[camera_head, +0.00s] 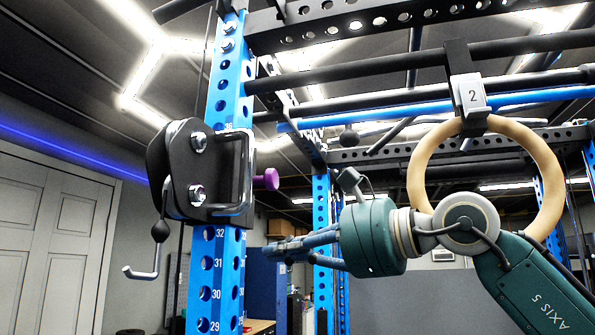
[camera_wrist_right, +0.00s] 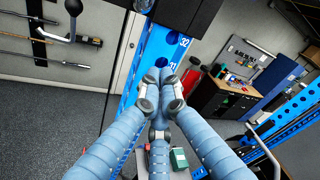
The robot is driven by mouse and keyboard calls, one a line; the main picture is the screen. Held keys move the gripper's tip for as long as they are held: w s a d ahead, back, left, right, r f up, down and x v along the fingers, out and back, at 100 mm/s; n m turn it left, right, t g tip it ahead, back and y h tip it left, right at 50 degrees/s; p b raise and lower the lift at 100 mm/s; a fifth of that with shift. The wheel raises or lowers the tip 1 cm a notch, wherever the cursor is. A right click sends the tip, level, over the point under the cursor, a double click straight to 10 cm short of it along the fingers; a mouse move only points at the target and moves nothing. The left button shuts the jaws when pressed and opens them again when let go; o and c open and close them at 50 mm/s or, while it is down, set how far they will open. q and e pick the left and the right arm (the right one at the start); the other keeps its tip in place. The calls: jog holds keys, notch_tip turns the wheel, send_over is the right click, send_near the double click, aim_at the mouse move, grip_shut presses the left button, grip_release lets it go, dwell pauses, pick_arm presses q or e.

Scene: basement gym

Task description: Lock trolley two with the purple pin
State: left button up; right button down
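A black trolley (camera_head: 205,170) with a pulley wheel and bolts sits on a blue numbered upright (camera_head: 222,270), just above the 32 mark; I see no number on the trolley itself. A purple pin (camera_head: 265,179) sticks out of its right side; its inner end is hidden. My right gripper (camera_head: 275,250) points left toward the upright, below and right of the pin, apart from it. In the right wrist view, the right gripper's fingertips (camera_wrist_right: 165,82) come together in front of the upright, with nothing seen between them. My left gripper is out of view.
A wooden ring (camera_head: 425,150) hangs behind my right arm from a strap with a white "2" tag (camera_head: 472,95). A metal hook (camera_head: 145,272) hangs left of the upright. Rack bars cross above. A workbench (camera_wrist_right: 222,100) stands beyond.

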aim_at(259, 180)
jog(key=s+d+r+n+t+h, duration=0.2)
jog(key=s+d+r+t+h, duration=0.55)
jog(key=r, duration=0.65)
pick_arm(q)
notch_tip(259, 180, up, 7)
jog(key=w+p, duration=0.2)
jog(key=p, duration=0.4)
jog(key=shift+p, duration=0.35)
pick_arm(e)
jog(key=w+a+g+y, duration=0.1)
jog(key=w+a, duration=0.5)
jog(key=w, duration=0.3)
jog(key=shift+w+f, duration=0.25)
jog(key=shift+f, duration=0.05)
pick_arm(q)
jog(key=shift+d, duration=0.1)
pick_arm(e)
jog(key=shift+d, duration=0.15)
